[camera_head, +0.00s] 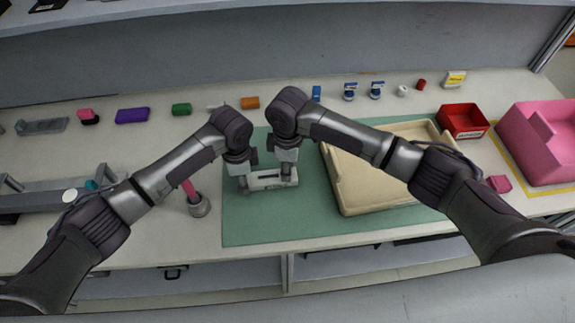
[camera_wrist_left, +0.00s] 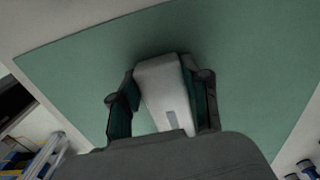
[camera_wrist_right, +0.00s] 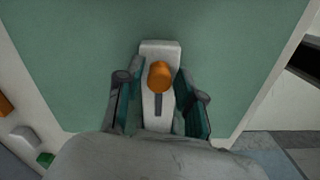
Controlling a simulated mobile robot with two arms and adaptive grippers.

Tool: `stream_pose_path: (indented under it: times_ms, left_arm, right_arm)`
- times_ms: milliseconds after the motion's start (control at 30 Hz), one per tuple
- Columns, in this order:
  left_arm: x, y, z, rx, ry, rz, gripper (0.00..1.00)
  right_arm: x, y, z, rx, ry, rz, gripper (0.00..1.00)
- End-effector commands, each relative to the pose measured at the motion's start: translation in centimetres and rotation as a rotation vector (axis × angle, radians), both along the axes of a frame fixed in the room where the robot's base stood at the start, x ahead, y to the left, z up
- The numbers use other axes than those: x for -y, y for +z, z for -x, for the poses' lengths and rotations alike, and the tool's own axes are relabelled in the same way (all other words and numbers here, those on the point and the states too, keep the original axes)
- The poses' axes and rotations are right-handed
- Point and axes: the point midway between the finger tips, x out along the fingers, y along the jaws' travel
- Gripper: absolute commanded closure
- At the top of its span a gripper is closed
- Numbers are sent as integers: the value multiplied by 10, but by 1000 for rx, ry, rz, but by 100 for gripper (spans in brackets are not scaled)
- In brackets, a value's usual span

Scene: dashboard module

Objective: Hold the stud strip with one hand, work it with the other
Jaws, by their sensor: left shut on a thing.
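The stud strip (camera_head: 268,180), a pale grey-white block with a dark slot in its side, lies on the green mat (camera_head: 245,228). My left gripper (camera_head: 246,182) is at its left end. In the left wrist view the strip (camera_wrist_left: 165,95) sits between the fingers, and that gripper is shut on it. My right gripper (camera_head: 286,180) is over the right end, pointing down. In the right wrist view its fingers stand apart on both sides of the strip (camera_wrist_right: 150,52), with an orange round stud (camera_wrist_right: 159,76) on top between them. The head view hides this stud.
A beige tray (camera_head: 350,208) lies right of the strip. A red bin (camera_head: 463,121) and a pink bin (camera_head: 540,150) stand at the right. Several small coloured items line the back. The mat's front is clear.

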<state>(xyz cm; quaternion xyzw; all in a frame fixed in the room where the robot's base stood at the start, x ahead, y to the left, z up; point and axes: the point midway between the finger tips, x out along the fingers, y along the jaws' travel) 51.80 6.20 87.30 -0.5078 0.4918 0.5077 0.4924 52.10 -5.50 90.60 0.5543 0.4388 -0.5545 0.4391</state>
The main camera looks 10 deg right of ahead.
Motion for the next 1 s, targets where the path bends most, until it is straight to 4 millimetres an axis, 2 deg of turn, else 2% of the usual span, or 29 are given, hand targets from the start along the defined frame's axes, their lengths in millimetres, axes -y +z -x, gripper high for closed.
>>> stream_pose_path:
  times_ms: [33, 167, 200, 667, 1000]
  left_arm:
    - [0, -1, 0, -1, -1, 1, 100]
    - [0, -1, 0, -1, -1, 1, 100]
    - [0, -1, 0, -1, -1, 1, 100]
    - [0, -1, 0, -1, 0, 0, 100]
    - [0, -1, 0, -1, 0, -1, 100]
  right_arm:
    - [0, 0, 0, 0, 0, 0, 76]
    - [0, 0, 0, 0, 0, 0, 97]
    - [0, 0, 0, 0, 0, 0, 100]
    - [0, 5, 0, 1, 0, -1, 100]
    - [0, 32, -1, 1, -1, -1, 100]
